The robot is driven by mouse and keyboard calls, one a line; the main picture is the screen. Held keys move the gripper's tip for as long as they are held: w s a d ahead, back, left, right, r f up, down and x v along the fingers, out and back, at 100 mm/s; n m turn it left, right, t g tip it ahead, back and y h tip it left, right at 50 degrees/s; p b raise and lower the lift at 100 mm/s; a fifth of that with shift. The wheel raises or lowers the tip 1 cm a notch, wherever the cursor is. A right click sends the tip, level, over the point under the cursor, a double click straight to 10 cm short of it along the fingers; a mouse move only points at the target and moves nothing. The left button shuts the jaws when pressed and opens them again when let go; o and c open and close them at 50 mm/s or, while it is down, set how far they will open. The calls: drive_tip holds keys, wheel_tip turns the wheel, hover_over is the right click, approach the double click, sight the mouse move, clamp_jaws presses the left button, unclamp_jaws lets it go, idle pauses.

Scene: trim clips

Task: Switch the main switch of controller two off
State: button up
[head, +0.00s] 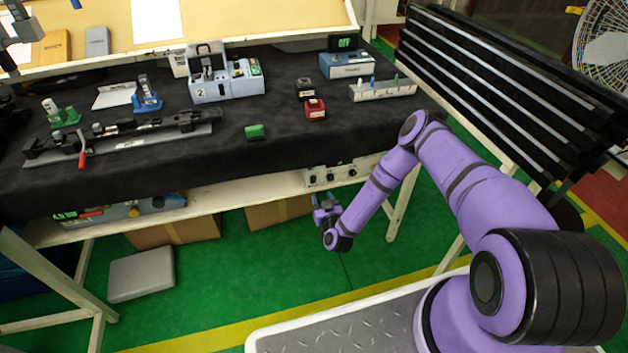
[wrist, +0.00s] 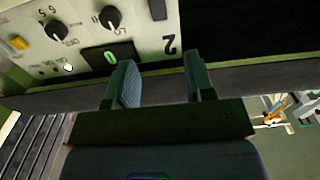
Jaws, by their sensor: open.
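The controller marked 2 is a pale panel (wrist: 75,22) in the wrist view, seen upside down. It carries black knobs (wrist: 57,31), a yellow piece (wrist: 18,42), a small white button (wrist: 68,68) and a black-framed, green-lit piece marked 0 (wrist: 110,57), which looks like a switch or display. In the head view, a pale box with dark knobs (head: 340,172) sits on the shelf under the bench. My gripper (wrist: 161,72) is open and empty, its fingers close to the panel's edge beside the green-lit piece; contact cannot be told. In the head view my gripper (head: 326,208) is below the shelf edge.
Another unit with red and yellow parts (head: 120,210) lies on the shelf at left. The black-covered bench top (head: 190,150) holds clips, fixtures and a device with an OFF display (head: 346,62). Cardboard boxes (head: 280,212) stand below. A table leg (head: 402,205) is right of my gripper.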

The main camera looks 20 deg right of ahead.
sight(313, 177)
drive_tip(key=w, duration=1)
